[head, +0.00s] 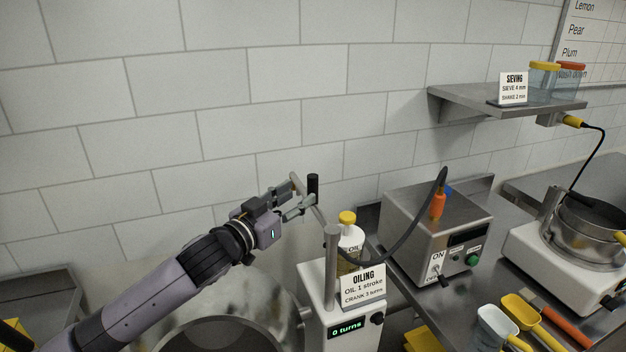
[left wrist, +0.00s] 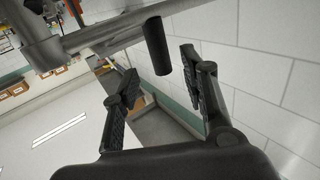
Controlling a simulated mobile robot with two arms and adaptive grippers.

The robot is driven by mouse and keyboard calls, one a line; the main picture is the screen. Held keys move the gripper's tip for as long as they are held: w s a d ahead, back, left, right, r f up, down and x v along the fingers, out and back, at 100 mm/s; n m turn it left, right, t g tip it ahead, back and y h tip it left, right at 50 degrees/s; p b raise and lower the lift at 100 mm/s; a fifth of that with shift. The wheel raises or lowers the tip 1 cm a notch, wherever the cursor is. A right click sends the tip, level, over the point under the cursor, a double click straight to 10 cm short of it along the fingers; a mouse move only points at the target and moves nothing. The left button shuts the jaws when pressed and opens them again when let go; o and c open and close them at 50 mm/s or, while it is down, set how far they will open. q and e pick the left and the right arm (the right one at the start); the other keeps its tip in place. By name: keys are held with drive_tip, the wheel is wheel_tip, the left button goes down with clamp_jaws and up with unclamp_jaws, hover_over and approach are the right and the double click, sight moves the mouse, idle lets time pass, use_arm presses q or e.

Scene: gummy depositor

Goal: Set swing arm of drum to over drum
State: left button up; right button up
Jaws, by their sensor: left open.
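The swing arm (head: 321,216) is a thin metal bar running from the top of a grey post (head: 332,262) toward the wall. It ends in an upright black handle (head: 313,184). In the left wrist view the bar crosses the top, and the black handle (left wrist: 157,46) shows between the fingertips. My left gripper (head: 304,194) is open at the handle, and its fingers (left wrist: 160,68) are not closed on it. The steel drum (head: 262,293) stands at the lower left of the post, partly hidden behind my left arm. My right gripper is not in view.
An oil bottle (head: 350,243) and an oiling sign (head: 363,286) stand beside the post, above a display reading 0 turns (head: 346,329). A steel control box (head: 424,229) with a black hose (head: 408,242) is to the right. The tiled wall lies close behind.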

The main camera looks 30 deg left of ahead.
sight(309, 187)
use_arm(q)
drive_tip(key=w, duration=0.1)
drive_tip(key=w+p, duration=0.1)
drive_tip(key=w, duration=0.3)
drive_tip(key=shift+w+d+r+p, duration=0.1)
drive_tip(key=shift+d+p, duration=0.25)
drive_tip(key=shift+w+d, duration=0.15)
drive_tip(key=shift+w, duration=0.6)
drive_tip(key=c, duration=0.9)
clamp_jaws()
